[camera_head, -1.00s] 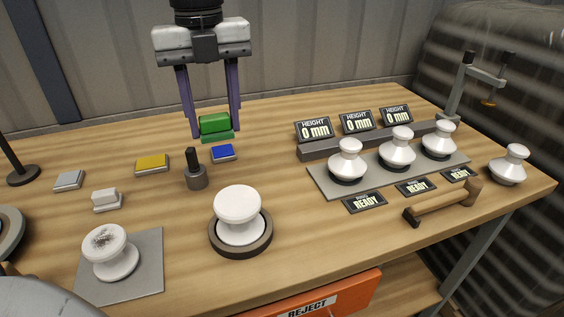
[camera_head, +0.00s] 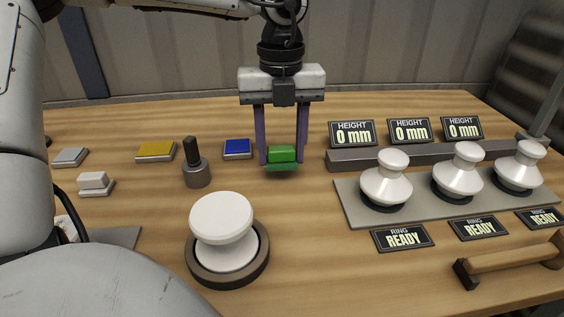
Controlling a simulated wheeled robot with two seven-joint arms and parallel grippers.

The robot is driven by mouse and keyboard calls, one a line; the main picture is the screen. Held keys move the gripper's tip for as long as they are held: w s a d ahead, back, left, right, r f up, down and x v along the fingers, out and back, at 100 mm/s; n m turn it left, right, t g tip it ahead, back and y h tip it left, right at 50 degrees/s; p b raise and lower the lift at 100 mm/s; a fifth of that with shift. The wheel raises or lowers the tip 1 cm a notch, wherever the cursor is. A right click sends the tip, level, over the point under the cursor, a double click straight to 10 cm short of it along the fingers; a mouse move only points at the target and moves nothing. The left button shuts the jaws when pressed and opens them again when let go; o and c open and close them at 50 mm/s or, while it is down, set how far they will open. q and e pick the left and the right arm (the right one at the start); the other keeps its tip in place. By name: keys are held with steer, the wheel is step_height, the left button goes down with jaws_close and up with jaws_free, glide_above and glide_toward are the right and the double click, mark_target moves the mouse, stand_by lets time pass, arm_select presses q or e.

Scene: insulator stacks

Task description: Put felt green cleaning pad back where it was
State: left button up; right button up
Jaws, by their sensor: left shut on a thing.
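The felt green cleaning pad (camera_head: 282,154) is a small bright green block with a darker green lower part. My left gripper (camera_head: 282,160) points straight down and is shut on it, with one finger on each side. The pad is just right of the blue pad (camera_head: 238,147), low over the wooden table. I cannot tell whether its underside touches the tabletop. The yellow pad (camera_head: 156,150) and a grey pad (camera_head: 70,157) lie further left in roughly the same row. My right gripper is not in view.
A dark upright tool (camera_head: 196,165) stands left of the gripper. A white insulator (camera_head: 222,218) sits on a dark round base in front. Several height signs (camera_head: 352,134) and a grey plate (camera_head: 358,207) with three insulators are at right.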

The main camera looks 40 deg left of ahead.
mark_target(281, 162)
arm_select(q)
steer(key=shift+f, duration=1.6)
steer(key=shift+f+b, duration=0.25)
steer(key=shift+b, duration=0.1)
steer(key=o, duration=1)
steer(key=shift+r, duration=0.15)
step_height(281, 162, up, 12)
steer(key=shift+r+p, duration=0.15)
steer(key=shift+p, duration=0.65)
